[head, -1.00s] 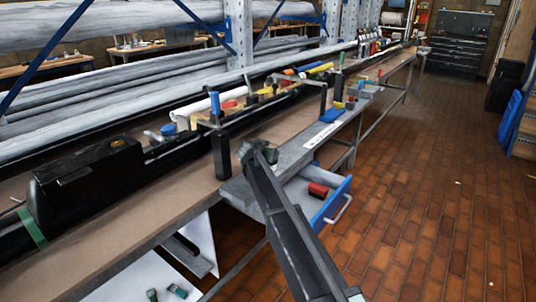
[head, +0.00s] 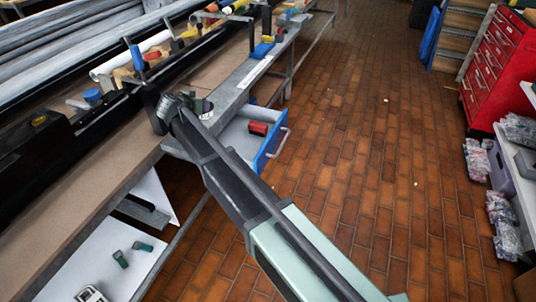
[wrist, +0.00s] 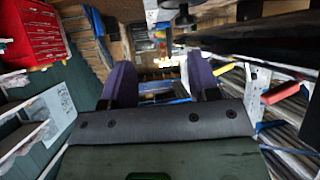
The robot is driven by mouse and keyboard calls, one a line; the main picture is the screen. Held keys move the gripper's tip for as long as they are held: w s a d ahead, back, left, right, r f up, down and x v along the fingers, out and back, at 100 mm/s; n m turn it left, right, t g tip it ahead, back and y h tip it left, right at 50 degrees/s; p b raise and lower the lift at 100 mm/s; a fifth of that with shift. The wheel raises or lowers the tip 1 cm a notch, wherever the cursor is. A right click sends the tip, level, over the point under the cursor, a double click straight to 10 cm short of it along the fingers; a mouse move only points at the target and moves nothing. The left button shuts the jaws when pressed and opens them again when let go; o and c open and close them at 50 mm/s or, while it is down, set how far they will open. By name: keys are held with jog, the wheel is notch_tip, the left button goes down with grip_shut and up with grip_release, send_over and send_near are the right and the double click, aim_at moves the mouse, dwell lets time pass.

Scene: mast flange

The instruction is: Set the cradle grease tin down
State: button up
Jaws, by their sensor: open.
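My gripper (head: 178,105) is at the bench edge in the head view, at the far end of my arm, which hides part of the bench. In the wrist view my gripper (wrist: 158,65) shows two purple fingers spread apart, with no object clearly held between them. I cannot make out a grease tin for certain. A small dark, rounded thing (head: 204,107) shows just right of my gripper on the grey ledge, too small to identify. I cannot tell whether it touches the gripper.
An open drawer with a blue front (head: 272,147) holds a red block (head: 258,128). A blue item (head: 263,49) lies on the bench's grey edge strip (head: 240,88). A red tool cabinet (head: 495,70) stands right. The brick floor (head: 370,130) between is mostly clear.

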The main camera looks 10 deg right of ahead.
jog(key=s+d+f+n+g, duration=0.1)
jog(key=s+d+f+g, duration=0.25)
jog(key=s+d, duration=0.75)
jog(key=s+d+f+g, duration=0.35)
jog(key=s+d, duration=0.45)
jog(key=d, duration=0.4)
jog(key=s+d+f+n+g+y, duration=0.1)
jog(key=s+d+n+g+y, duration=0.1)
jog(key=s, duration=1.4)
jog(key=d+g+y, duration=0.1)
jog(key=d+y, duration=0.1)
jog(key=d, duration=0.1)
jog(key=shift+s+d+n+g, duration=0.2)
jog(key=shift+s+n+g, duration=0.15)
jog(key=shift+n+g, duration=0.05)
